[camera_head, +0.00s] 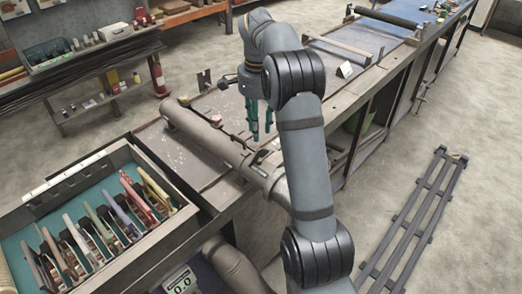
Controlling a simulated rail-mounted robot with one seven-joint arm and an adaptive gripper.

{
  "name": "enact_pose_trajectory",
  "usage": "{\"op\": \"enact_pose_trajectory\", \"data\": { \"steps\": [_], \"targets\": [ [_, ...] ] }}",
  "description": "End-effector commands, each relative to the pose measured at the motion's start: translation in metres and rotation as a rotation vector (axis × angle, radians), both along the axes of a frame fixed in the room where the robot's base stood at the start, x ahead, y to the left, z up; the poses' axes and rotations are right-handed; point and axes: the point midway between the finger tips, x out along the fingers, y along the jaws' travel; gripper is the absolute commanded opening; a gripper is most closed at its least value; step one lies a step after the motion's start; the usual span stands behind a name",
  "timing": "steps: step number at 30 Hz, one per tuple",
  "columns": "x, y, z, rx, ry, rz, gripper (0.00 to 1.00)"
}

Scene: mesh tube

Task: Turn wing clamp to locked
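A long grey-beige tube (203,130) lies diagonally along the bench top, running from the back left toward my arm. A dark fitting with a pale part (263,157) sits at the tube's near end, partly beside my arm. It may be the wing clamp, but it is too small to tell its shape or whether it is locked. My gripper (261,134) points down above the bench, behind the tube as seen here. Its two teal fingers are apart with nothing visible between them. My forearm hides part of the bench and the tube's near end.
A tool case (62,185) with several coloured-handled tools stands at the front left. A small red-tipped part (217,119) lies by the tube. A dark upright bracket (205,79) stands on the bench behind. A long roller (388,16) is at the far end. A slatted rack (419,220) lies on the floor.

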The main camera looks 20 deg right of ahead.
Motion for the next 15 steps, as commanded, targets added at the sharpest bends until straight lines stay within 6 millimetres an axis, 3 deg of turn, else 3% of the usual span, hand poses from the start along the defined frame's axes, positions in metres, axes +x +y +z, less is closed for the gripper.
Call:
{"op": "enact_pose_trajectory", "data": {
  "steps": [15],
  "targets": [
    [0.000,-0.002,-0.082,0.000,0.004,-0.013,0.31]
  ]
}}
